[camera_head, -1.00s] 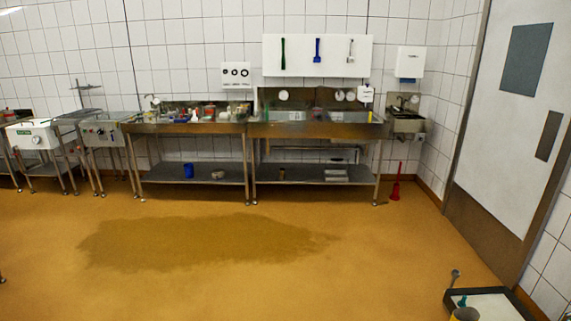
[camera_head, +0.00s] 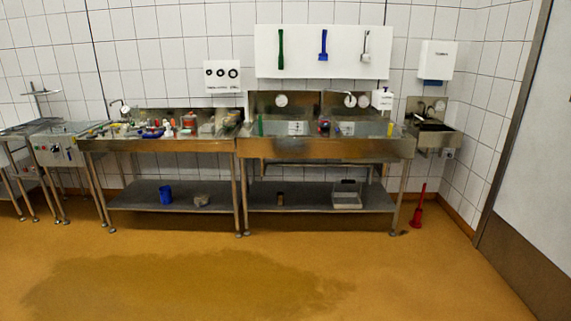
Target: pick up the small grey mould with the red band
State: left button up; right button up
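I cannot make out a small grey mould with a red band at this distance. Several small items in red, white, blue and orange stand on the left steel table (camera_head: 160,146), too small to tell apart. A small pale object (camera_head: 201,200) and a blue cup (camera_head: 165,194) stand on its lower shelf. A small brownish cup (camera_head: 280,198) and a grey tray-like container (camera_head: 346,195) stand on the lower shelf of the sink unit (camera_head: 330,148). Neither of my grippers is in view.
The orange floor (camera_head: 420,285) is open up to the tables, with a dark wet-looking patch (camera_head: 190,288). A red floor tool (camera_head: 417,208) stands right of the sink unit. A hand basin (camera_head: 433,138) and a door (camera_head: 535,150) are at the right.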

aim_at(324, 123)
jog(key=i, duration=3.4)
jog(key=z, duration=0.6)
